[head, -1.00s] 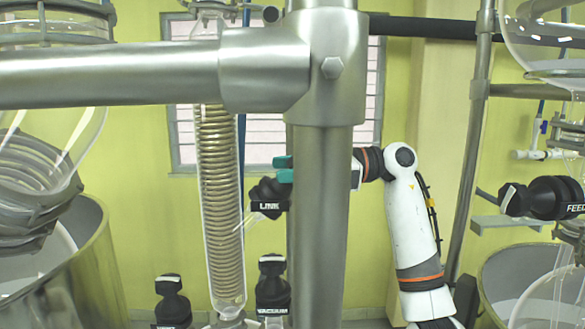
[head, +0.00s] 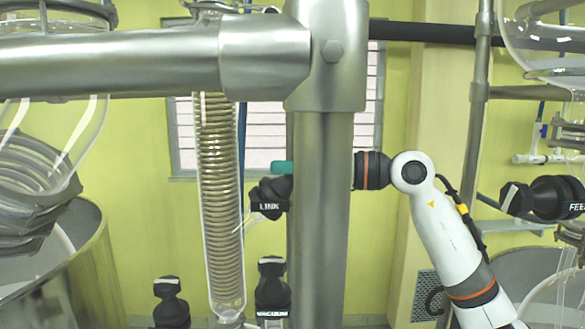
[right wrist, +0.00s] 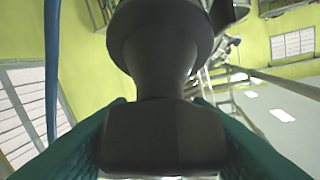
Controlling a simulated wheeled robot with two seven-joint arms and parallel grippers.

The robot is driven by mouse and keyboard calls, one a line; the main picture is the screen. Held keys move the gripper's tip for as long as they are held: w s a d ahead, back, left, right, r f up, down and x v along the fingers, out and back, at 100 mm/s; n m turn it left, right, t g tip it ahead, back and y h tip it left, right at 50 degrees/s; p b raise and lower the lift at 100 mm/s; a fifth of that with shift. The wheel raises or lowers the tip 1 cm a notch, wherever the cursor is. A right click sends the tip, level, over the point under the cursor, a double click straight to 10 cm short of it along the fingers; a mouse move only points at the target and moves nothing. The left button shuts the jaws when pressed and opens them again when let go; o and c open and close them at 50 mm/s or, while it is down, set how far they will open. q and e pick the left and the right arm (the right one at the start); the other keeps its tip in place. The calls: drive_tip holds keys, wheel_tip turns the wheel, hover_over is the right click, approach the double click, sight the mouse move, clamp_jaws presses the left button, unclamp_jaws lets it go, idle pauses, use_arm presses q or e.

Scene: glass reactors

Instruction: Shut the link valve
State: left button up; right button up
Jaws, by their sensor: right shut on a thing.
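The link valve (head: 270,197) is a black knob with a white "LINK" label, just left of the thick steel post in the head view. My right gripper (head: 282,168) has teal fingers. One fingertip shows at the top of the valve knob; the rest of the gripper is hidden behind the post. In the right wrist view the teal fingers stand on both sides of the black valve handle (right wrist: 165,138), and the gripper is shut on it. My left gripper is not in view.
The steel post (head: 320,220) and crossbar (head: 110,72) stand in front of the valve. A glass coil condenser (head: 220,200) is to its left. The vacuum valve (head: 272,290) is below, another black valve (head: 171,303) lower left, and the feed valve (head: 550,198) at right.

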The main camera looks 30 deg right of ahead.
drive_tip(key=m+t+h+p, duration=0.1)
drive_tip(key=m+h, duration=0.1)
drive_tip(key=m, duration=0.1)
drive_tip(key=m+t+h+p, duration=0.1)
drive_tip(key=m+h, duration=0.2)
drive_tip(key=m, duration=0.1)
drive_tip(key=shift+w+d+r+p, duration=0.15)
drive_tip(key=shift+d+p, duration=0.05)
drive_tip(key=shift+p, duration=0.1)
drive_tip(key=m+h+p, duration=0.1)
drive_tip(key=m+h, duration=0.2)
drive_tip(key=shift+d+m, duration=0.1)
drive_tip(key=shift+m, duration=0.3)
drive_tip(key=shift+d+f+m+h, duration=0.1)
drive_tip(key=shift+f+m+h, duration=0.15)
drive_tip(key=shift+m+h, duration=0.8)
drive_tip(key=shift+m+g, duration=0.25)
drive_tip(key=shift+g, duration=0.05)
drive_tip(key=o, duration=1)
drive_tip(key=shift+w+f, duration=0.1)
drive_tip(key=shift+f, duration=0.05)
